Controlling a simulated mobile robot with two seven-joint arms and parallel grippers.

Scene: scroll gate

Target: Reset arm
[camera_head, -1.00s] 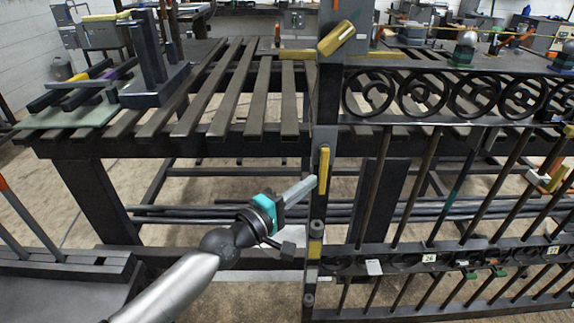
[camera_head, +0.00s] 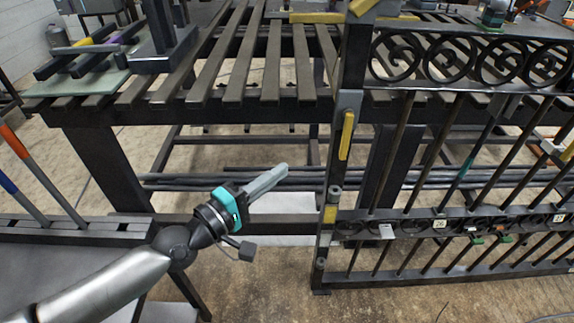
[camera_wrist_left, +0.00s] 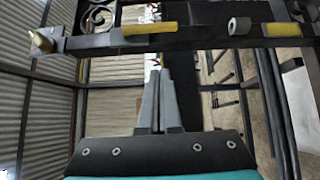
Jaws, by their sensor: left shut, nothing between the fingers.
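My left arm comes in from the lower left of the head view. Its left gripper (camera_head: 281,168) is shut and empty, its grey fingers pointing up and to the right. It is in the air in front of the slatted bench, left of the dark gate post, with a visible gap to the post. In the left wrist view the shut fingers (camera_wrist_left: 158,85) point towards a dark bar with a yellow handle (camera_wrist_left: 150,29). That yellow handle is on the gate post (camera_head: 347,135) in the head view. My right gripper is not in view.
The scroll gate (camera_head: 470,62) with dark bars fills the right side. A slatted bench (camera_head: 240,72) stands behind my gripper, with a pale green mat (camera_head: 80,86) at its left. Long rods (camera_head: 220,182) lie below the bench. Open floor (camera_head: 255,290) shows at the bottom.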

